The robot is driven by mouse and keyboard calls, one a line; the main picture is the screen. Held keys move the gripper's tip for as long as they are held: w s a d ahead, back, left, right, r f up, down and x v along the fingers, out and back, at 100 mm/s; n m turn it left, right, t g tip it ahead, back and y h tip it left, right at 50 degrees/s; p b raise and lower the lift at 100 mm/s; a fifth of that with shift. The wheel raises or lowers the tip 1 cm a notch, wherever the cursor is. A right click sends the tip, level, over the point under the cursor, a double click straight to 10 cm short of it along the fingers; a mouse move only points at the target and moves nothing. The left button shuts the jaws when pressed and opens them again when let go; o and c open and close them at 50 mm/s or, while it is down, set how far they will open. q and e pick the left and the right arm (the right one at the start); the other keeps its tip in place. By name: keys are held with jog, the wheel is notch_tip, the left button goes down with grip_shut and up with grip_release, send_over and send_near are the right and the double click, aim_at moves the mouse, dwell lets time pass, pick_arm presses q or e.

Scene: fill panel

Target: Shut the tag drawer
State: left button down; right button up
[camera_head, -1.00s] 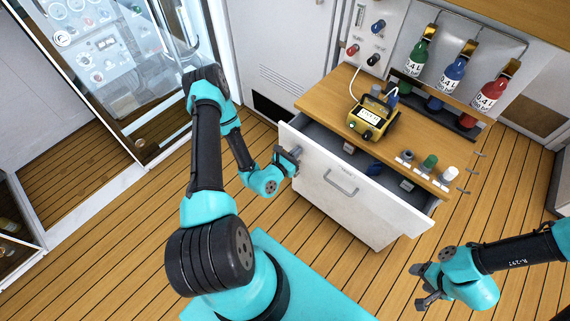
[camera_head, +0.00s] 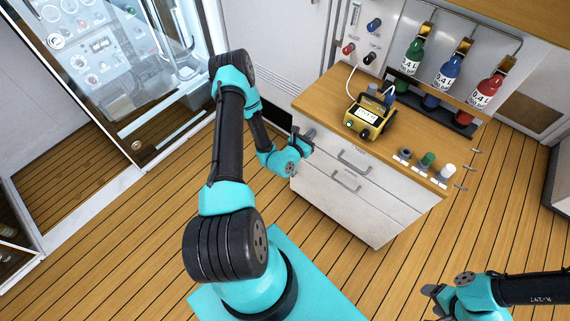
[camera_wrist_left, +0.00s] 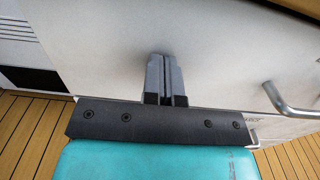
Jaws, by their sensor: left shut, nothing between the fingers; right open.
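The tag drawer (camera_head: 338,149) is the upper white front of the cabinet, with a metal bar handle (camera_head: 354,162). Its front sits flush or nearly flush under the wooden top, and no drawer interior shows. My left gripper (camera_head: 303,138) is shut and empty at the left part of this front. In the left wrist view its closed fingertips (camera_wrist_left: 165,62) point at the white drawer front (camera_wrist_left: 215,55), touching or very close to it, left of the handle (camera_wrist_left: 288,102). My right gripper (camera_head: 432,297) is open and empty at the lower right, away from the cabinet.
A lower drawer with its own handle (camera_head: 346,181) is closed beneath. On the wooden top (camera_head: 325,98) stand a yellow device (camera_head: 369,118) and several small vials. Green, blue and red bottles (camera_head: 484,92) hang behind. The plank floor (camera_head: 450,240) before the cabinet is clear.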

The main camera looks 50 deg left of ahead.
pick_arm(q)
jog(key=shift+w+a+r, duration=0.15)
jog(key=shift+w+a, duration=0.05)
jog(key=shift+w, duration=0.1)
jog(key=s+d, duration=0.2)
jog(key=s, duration=1.2)
jog(key=shift+s+d, duration=0.15)
jog(key=shift+s, duration=0.1)
jog(key=shift+d, duration=0.1)
